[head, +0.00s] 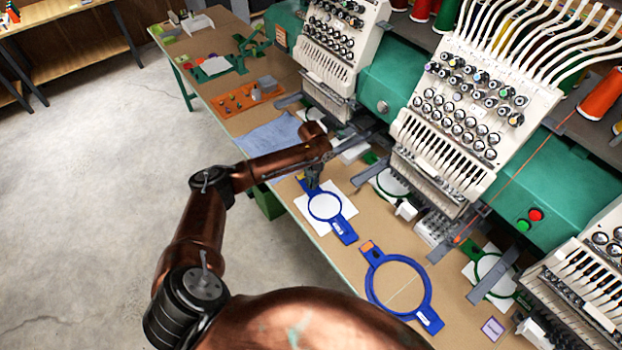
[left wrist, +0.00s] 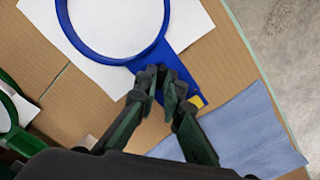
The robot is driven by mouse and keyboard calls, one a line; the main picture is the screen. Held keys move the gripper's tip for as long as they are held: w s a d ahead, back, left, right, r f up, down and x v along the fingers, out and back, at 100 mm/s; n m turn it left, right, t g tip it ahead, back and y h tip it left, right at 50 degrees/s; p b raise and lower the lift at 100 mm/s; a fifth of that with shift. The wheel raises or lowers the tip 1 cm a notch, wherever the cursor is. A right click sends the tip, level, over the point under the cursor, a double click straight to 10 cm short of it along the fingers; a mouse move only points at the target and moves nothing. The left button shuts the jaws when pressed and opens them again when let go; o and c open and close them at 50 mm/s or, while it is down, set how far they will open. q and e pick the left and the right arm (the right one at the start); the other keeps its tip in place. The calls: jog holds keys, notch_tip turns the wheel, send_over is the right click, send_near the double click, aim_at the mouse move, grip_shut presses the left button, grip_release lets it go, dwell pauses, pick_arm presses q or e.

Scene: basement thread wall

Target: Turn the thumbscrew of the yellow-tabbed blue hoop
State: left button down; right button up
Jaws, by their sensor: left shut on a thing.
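The yellow-tabbed blue hoop (head: 343,231) lies flat over a white sheet (head: 309,217) on the brown worktable, near its front edge. Its ring (left wrist: 73,36) fills the top of the left wrist view, and its yellow tab (left wrist: 197,102) shows just right of my fingers. My left gripper (head: 313,184) reaches down to the hoop's tab end. In the left wrist view my left gripper (left wrist: 162,77) has its fingers close together at the neck between ring and tab. It is shut on the thumbscrew, which the fingers hide. My right gripper is not in view.
A larger blue hoop with an orange tab (head: 368,247) lies nearer on the table. Embroidery heads (head: 450,125) stand behind, with green hoops (head: 496,275) below them. A folded blue cloth (head: 270,138) lies beyond my gripper. An orange tray (head: 238,100) is farther back.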

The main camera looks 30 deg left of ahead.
pick_arm(q)
jog(key=shift+r+m+p, duration=0.1)
jog(key=shift+m+p, duration=0.8)
jog(key=m+p, duration=0.2)
jog(key=m, duration=0.1)
jog(key=m+p, duration=0.1)
jog(key=m, duration=0.2)
jog(key=m+p, duration=0.1)
jog(key=m, duration=0.2)
jog(key=shift+m, duration=1.8)
jog(key=shift+m+p, duration=0.3)
jog(key=shift+m, duration=3.2)
jog(key=shift+m+b, duration=0.35)
jog(key=shift+m, duration=1.45)
